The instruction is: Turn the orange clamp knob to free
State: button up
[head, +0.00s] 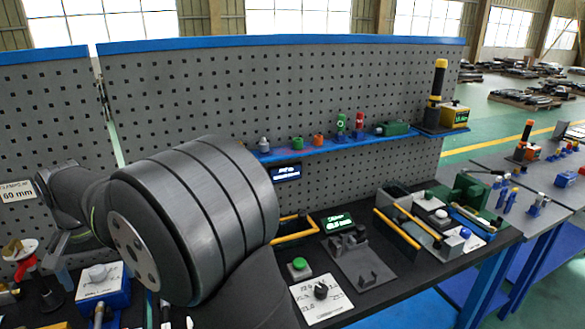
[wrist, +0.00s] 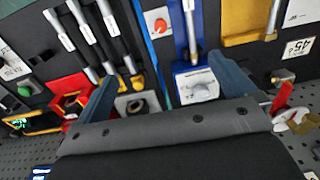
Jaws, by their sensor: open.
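An orange-red round knob (wrist: 160,24) on a white plate shows at the top of the wrist view. It lies beyond my fingertips and apart from them; I cannot tell which way it is turned. My gripper (wrist: 168,78) is open, its two blue-grey fingers wide apart with nothing held between them. A blue block (wrist: 182,82) with a white label and a pale knob (wrist: 200,92) lies near the right finger. In the head view my arm covers much of the left bench, and I cannot make out the orange-red knob there.
Several dark-handled tools (wrist: 88,35) and a red holder (wrist: 68,92) lie near the left finger. A red-handled brass fitting (wrist: 292,118) is at right. In the head view, a black dial (head: 321,290) and a green button (head: 299,264) sit right of my arm. A pegboard (head: 270,95) stands behind.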

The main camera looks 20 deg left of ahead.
jog(key=c, duration=1)
jog(key=w+f+m+g, duration=0.4)
jog(key=w+m, duration=0.3)
jog(key=m, duration=0.2)
jog(key=shift+c, duration=0.2)
jog(key=x, duration=1.7)
jog(key=shift+s+r, duration=0.2)
jog(key=shift+s, duration=0.1)
jog(key=shift+c, duration=0.2)
jog(key=shift+a, duration=0.1)
jog(key=c, duration=1)
